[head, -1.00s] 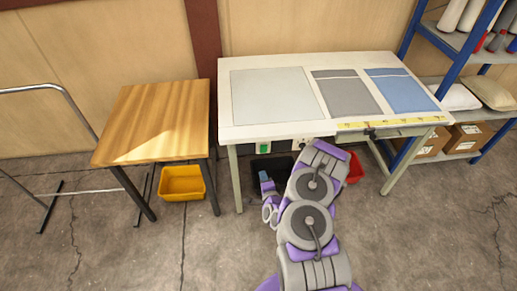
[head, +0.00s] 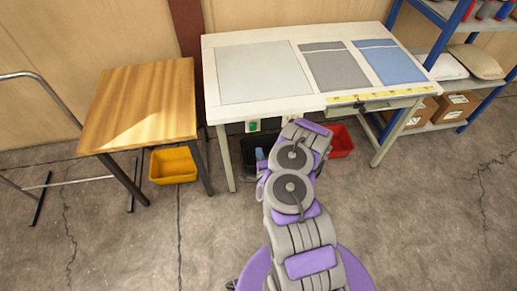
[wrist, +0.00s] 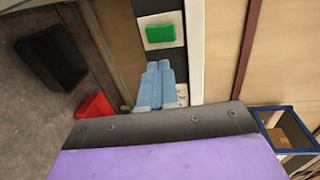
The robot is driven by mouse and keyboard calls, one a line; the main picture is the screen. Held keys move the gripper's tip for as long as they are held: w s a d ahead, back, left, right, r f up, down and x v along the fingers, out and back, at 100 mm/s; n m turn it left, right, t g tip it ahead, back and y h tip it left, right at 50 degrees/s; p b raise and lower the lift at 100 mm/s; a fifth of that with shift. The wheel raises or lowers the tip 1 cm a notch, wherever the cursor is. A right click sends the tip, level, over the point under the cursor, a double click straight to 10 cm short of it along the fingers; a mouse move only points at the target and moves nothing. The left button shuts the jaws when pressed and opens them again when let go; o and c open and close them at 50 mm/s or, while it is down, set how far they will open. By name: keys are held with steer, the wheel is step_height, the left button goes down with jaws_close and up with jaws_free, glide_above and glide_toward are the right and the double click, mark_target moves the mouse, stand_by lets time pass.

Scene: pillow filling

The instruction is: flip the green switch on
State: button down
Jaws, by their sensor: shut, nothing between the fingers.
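The green switch (head: 253,126) sits on a plate on the front edge of the white worktable (head: 222,108), left of a white socket plate (head: 292,119). In the wrist view the green switch (wrist: 160,34) shows as a green block on a white plate on a dark strip. My gripper (wrist: 158,64) has blue fingers closed together and empty, pointing toward the switch with a visible gap in the picture. In the head view my gripper (head: 260,154) is just below the switch, partly hidden by my arm. Whether the switch is on cannot be told.
A wooden table (head: 140,105) stands left with a yellow bin (head: 173,166) beneath it. A black bin (wrist: 52,55) and a red bin (head: 341,141) are under the worktable. A blue-framed shelf (head: 410,87) stands right. The front floor is clear.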

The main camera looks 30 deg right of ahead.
steer(key=b, duration=0.4)
glide_toward(253, 127)
steer(key=x, duration=0.5)
steer(key=shift+w+f, duration=0.1)
steer(key=shift+f, duration=0.05)
steer(key=shift+w+d+r, duration=0.2)
steer(key=shift+w+d, duration=0.05)
steer(key=shift+w, duration=0.4)
